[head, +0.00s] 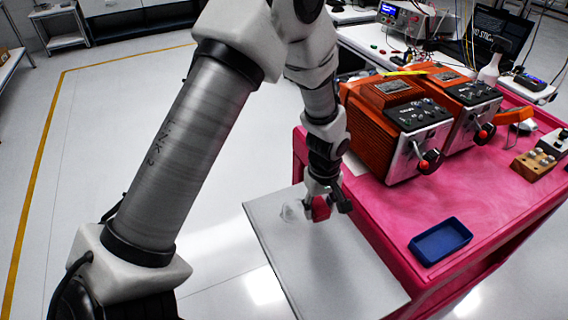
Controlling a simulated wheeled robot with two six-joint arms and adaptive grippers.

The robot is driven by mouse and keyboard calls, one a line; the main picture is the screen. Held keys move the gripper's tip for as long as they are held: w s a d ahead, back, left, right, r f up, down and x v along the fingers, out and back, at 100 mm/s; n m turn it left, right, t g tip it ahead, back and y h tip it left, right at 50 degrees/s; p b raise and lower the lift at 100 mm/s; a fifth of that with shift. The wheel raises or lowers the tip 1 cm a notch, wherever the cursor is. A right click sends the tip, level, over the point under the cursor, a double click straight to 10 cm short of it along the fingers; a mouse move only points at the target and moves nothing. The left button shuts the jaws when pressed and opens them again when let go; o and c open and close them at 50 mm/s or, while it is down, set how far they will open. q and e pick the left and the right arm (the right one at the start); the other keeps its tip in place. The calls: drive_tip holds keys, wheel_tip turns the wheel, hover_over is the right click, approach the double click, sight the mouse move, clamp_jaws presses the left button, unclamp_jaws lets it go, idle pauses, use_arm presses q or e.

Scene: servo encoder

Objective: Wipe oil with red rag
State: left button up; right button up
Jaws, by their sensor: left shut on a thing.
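My left gripper (328,206) reaches down over the grey-white board (335,268) beside the pink table. It is shut on the red rag (319,209), which shows as a small dark red patch between the fingers. The rag is at or just above the board's surface; I cannot tell whether it touches. A faint, shiny clear smear of oil (291,212) lies on the board just left of the rag. My right gripper does not show.
Two orange machines (397,125) with black-topped control boxes stand on the pink table (385,212) behind and right of the gripper. A blue tray (440,241) sits near the table's front. A wooden block with knobs (534,163) is at the right. The board's front part is clear.

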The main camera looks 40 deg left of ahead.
use_arm(q)
drive_tip(key=shift+a+r+p, duration=0.1)
drive_tip(key=shift+r+p, duration=0.55)
drive_tip(key=shift+r, duration=0.35)
